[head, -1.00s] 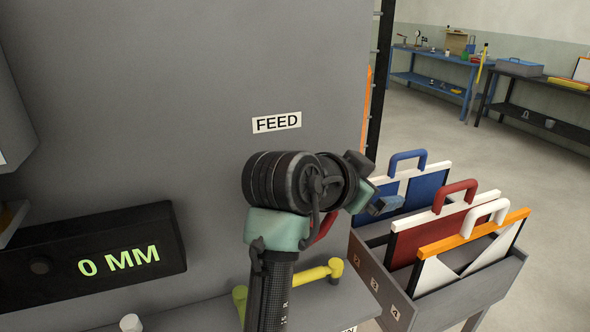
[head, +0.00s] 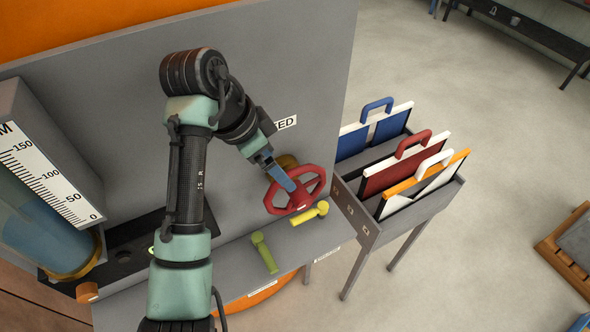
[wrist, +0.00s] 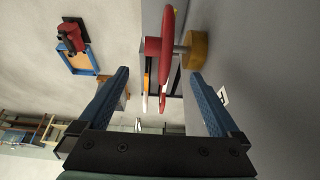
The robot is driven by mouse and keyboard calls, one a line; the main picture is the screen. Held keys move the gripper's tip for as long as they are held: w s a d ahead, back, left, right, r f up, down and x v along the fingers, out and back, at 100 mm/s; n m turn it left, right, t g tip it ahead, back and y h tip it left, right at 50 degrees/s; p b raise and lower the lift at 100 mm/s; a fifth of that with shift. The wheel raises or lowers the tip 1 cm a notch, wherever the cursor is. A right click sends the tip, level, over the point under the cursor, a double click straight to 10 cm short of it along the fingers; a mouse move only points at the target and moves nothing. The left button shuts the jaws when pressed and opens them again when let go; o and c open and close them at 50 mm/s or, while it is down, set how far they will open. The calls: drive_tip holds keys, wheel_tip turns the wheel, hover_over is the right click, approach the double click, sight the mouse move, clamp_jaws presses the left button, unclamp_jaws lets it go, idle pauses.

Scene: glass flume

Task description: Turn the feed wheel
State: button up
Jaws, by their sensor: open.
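The feed wheel is a red spoked handwheel (head: 316,181) on the grey panel, under the partly hidden FEED label (head: 286,123). In the wrist view the red wheel (wrist: 165,50) shows edge-on, with a brass-coloured hub (wrist: 195,50) at the panel. My gripper (head: 290,186) has blue fingers and is at the left part of the wheel in the head view. In the wrist view my gripper (wrist: 159,78) is open, with the wheel's rim ahead and between the finger lines. I cannot tell whether a finger touches the rim.
A yellow lever (head: 310,214) and a green lever (head: 264,253) sit on the ledge below the wheel. A grey rack (head: 372,229) with blue, red and orange-edged panels stands to the right. A scaled glass tube (head: 35,220) is at left.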

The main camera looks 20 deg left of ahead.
sight(297, 191)
drive_tip(key=p+x, duration=0.1)
drive_tip(key=x, duration=0.3)
drive_tip(key=p+x, duration=0.1)
drive_tip(key=x, duration=0.3)
drive_tip(key=p+x, duration=0.2)
drive_tip(key=x, duration=0.2)
drive_tip(key=shift+s+d+f, duration=0.1)
drive_tip(key=shift+s+f, duration=0.05)
drive_tip(key=shift+f, duration=0.3)
clamp_jaws()
